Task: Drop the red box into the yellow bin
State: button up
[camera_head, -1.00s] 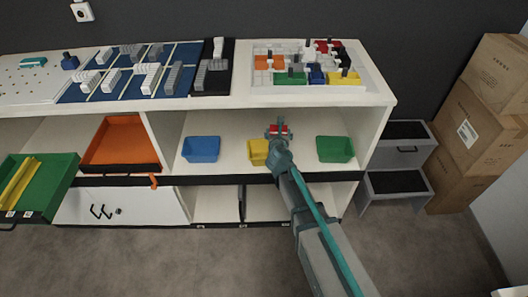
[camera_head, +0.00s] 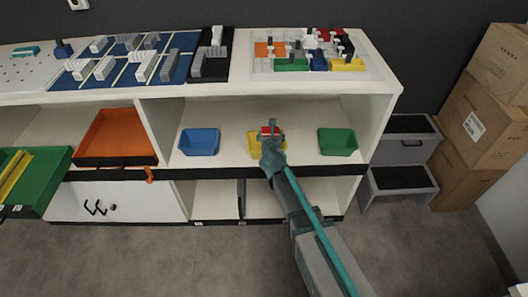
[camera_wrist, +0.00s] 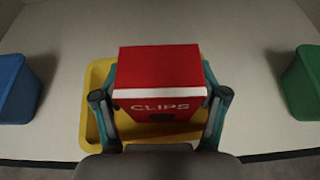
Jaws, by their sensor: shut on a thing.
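The red box (camera_wrist: 160,72), marked "CLIPS", is held between the two fingers of my gripper (camera_wrist: 160,108) in the wrist view. My gripper is shut on it. In the head view the red box (camera_head: 270,130) shows as a small red patch at the end of my gripper (camera_head: 271,138). The yellow bin (camera_wrist: 97,118) lies behind and below the box in the wrist view, and the box hides much of its inside. In the head view the yellow bin (camera_head: 254,148) is partly covered by my gripper. The box appears to be over the bin; the height between them is hard to tell.
A blue bin (camera_head: 199,141) stands left of the yellow bin and a green bin (camera_head: 338,141) stands right, with bare shelf between. An orange drawer (camera_head: 116,137) is further left.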

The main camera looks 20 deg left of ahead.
jog(key=shift+f, duration=0.15)
jog(key=o, duration=1.2)
jog(key=shift+o, duration=0.2)
jog(key=v, duration=1.2)
